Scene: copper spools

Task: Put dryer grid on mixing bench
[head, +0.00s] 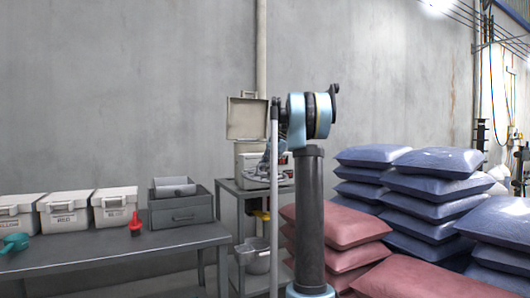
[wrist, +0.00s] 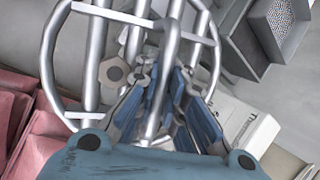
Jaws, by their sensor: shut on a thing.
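The dryer grid (wrist: 92,50), a round frame of thick silver bars, fills the upper part of the wrist view. My gripper (wrist: 165,90), with blue finger pads, is shut on one of its bars. In the head view my gripper is mostly hidden behind my arm, in front of a small grey stand (head: 228,186). A silvery piece, probably the grid (head: 256,175), shows there. A long grey bench (head: 130,248) stands at the left; I cannot tell for certain that it is the mixing bench.
The bench holds several lidded white boxes (head: 66,213), a red tool (head: 135,224), a green scoop (head: 15,243) and a grey drawer unit (head: 181,214). A pale box with an open lid (head: 247,118) is on the stand. Red sacks (head: 345,226) and blue sacks (head: 432,190) are piled right.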

